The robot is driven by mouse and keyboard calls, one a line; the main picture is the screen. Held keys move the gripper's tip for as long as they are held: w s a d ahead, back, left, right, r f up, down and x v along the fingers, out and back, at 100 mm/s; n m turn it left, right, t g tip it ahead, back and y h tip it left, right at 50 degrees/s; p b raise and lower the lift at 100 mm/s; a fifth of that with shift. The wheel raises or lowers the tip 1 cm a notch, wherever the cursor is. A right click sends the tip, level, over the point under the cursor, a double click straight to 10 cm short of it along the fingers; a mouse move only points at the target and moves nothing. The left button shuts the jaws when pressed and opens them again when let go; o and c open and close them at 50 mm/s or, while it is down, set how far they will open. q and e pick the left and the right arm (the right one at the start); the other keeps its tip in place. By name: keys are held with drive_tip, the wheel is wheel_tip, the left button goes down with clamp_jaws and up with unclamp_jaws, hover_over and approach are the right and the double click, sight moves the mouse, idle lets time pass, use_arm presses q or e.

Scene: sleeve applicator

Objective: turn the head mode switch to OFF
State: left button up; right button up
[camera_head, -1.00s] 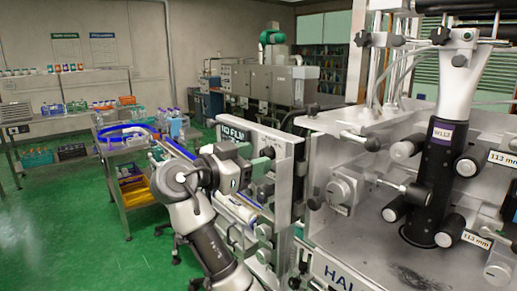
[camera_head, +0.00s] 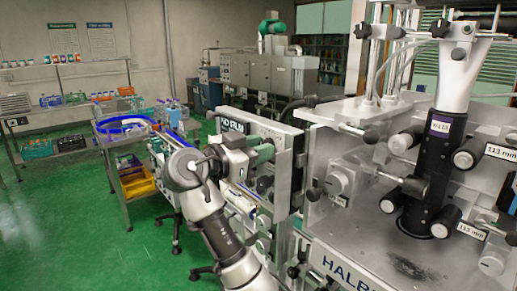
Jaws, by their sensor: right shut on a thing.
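My left gripper is not in view.
A steel cart (camera_head: 117,168) with a blue ring, bottles and a yellow bin stands left of my arm. Shelves with coloured bins (camera_head: 62,105) line the back left wall. A grey machine (camera_head: 262,78) stands behind. Green floor (camera_head: 70,240) is open at lower left.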

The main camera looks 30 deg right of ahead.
drive_tip(key=shift+n, duration=0.9)
drive_tip(key=shift+n+b, duration=0.3)
drive_tip(key=shift+n, duration=0.9)
drive_tip(key=shift+n+p, duration=0.35)
drive_tip(key=shift+n, duration=1.95)
drive_tip(key=o, duration=0.9)
drive_tip(key=shift+o, duration=0.2)
drive_tip(key=a+b, duration=0.3)
drive_tip(key=a, duration=0.8)
drive_tip(key=shift+s+b, duration=0.35)
drive_tip(key=shift+s, duration=0.1)
